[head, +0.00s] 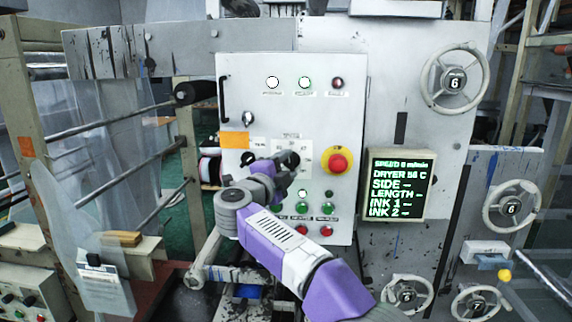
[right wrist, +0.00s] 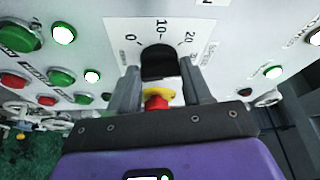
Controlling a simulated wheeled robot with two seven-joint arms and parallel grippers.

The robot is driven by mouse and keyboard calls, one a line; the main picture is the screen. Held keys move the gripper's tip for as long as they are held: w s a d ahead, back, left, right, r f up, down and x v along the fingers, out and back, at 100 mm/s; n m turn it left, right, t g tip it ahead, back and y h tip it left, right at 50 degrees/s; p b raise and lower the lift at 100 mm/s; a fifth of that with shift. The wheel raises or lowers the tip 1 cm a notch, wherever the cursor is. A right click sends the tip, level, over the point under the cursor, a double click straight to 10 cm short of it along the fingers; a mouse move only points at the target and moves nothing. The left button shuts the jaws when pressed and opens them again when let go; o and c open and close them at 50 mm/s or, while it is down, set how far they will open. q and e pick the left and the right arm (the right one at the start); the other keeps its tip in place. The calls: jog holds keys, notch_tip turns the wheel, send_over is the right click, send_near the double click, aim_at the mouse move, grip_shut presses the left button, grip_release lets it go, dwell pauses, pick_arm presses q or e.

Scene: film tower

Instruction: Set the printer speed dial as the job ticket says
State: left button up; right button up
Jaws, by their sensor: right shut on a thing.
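The speed dial's black knob (right wrist: 159,62) sits on a white scale plate marked 0, 10 and 20. In the head view the plate (head: 304,150) shows in the middle of the grey control panel, partly behind my right gripper (head: 286,168). In the right wrist view my right gripper (right wrist: 160,84) is shut on the knob, one finger on each side. I cannot make out the knob's pointer. The display (head: 396,185) reads SPEED 0 m/min and DRYER 56 C, with dashes for the rest. I cannot identify the job ticket; my left gripper is not in view.
A red and yellow stop button (head: 337,162) is close right of the dial. Green and red buttons (head: 328,208) lie below it. An orange card (head: 235,140) is at the panel's left. Handwheels (head: 454,80) stand at the right, film rollers at the left.

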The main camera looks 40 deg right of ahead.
jog(key=shift+r+m+g+y+p, duration=0.15)
jog(key=shift+m+g+y+p, duration=0.2)
jog(key=shift+m, duration=0.75)
jog(key=o, duration=1.1)
jog(key=shift+c, duration=0.2)
jog(key=b+v, duration=0.1)
jog(key=v, duration=0.6)
jog(key=shift+a+b, duration=0.25)
jog(key=shift+b, duration=0.15)
jog(key=shift+s, duration=0.1)
